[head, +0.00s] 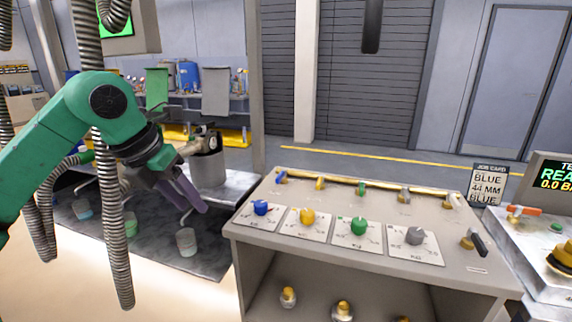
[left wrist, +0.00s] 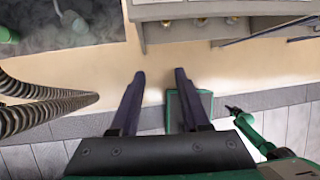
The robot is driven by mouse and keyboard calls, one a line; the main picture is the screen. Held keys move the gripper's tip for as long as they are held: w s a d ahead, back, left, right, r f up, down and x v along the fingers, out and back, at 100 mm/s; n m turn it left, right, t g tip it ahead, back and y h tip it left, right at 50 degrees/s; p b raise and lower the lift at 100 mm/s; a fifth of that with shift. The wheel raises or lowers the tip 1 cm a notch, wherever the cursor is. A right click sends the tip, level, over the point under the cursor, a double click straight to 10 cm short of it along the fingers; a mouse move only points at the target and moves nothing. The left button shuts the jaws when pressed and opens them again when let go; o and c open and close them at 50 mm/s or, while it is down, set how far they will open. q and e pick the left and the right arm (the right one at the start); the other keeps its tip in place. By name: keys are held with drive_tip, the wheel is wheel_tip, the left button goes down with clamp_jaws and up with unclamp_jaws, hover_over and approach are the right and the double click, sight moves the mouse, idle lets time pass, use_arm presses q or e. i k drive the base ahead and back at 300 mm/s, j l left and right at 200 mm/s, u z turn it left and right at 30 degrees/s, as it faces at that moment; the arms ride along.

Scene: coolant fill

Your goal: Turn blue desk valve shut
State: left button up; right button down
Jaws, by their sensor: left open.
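The blue desk valve (head: 261,208) is a round blue knob on a white dial plate, at the left end of a row on the sloped desk (head: 455,262). My left gripper (head: 200,208) is to the left of the desk, apart from the blue knob. Its two dark fingers also show in the left wrist view (left wrist: 158,75), spread apart with nothing between them, over bare floor. The blue knob cannot be made out in the left wrist view.
Yellow (head: 307,216), green (head: 358,225) and grey (head: 415,236) knobs sit right of the blue one. A brass pipe (head: 365,186) runs along the desk's back. A job card (head: 487,185) reads blue, 44 mm, blue. Ribbed hoses (head: 117,220) hang at left. A metal pot (head: 208,168) stands behind my gripper.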

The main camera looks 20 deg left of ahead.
sight(284, 173)
drive_tip(key=i, duration=1.25)
